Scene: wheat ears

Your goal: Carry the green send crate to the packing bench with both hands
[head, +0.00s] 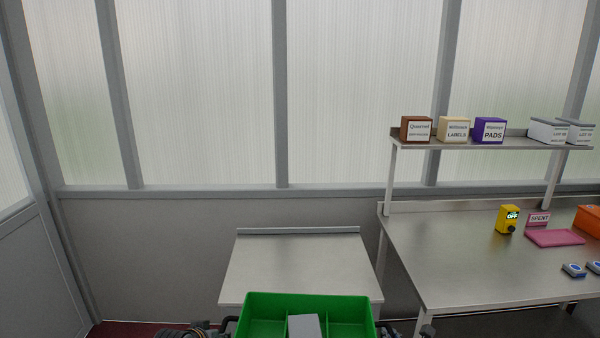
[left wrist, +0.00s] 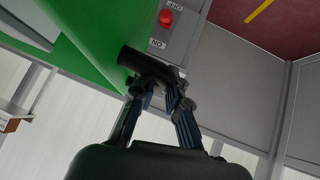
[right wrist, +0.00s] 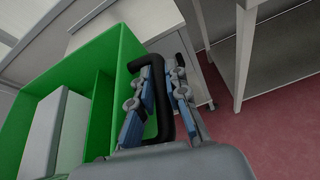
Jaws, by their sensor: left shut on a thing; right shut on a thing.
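The green crate (head: 262,302) is at the bottom middle of the head view, in front of a small steel-topped bench (head: 296,262). A pale grey box (head: 303,326) stands in its middle compartment. My left gripper (left wrist: 160,88) is shut on the black handle (left wrist: 146,64) on one side of the crate. My right gripper (right wrist: 162,85) is shut on the other black handle (right wrist: 150,60). The crate's green wall also shows in the left wrist view (left wrist: 90,45). The crate's underside is hidden. I cannot tell which bench is the packing bench.
A larger steel bench (head: 450,265) with a shelf (head: 450,143) stands at the right. Several labelled boxes line the shelf. The small bench top is bare.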

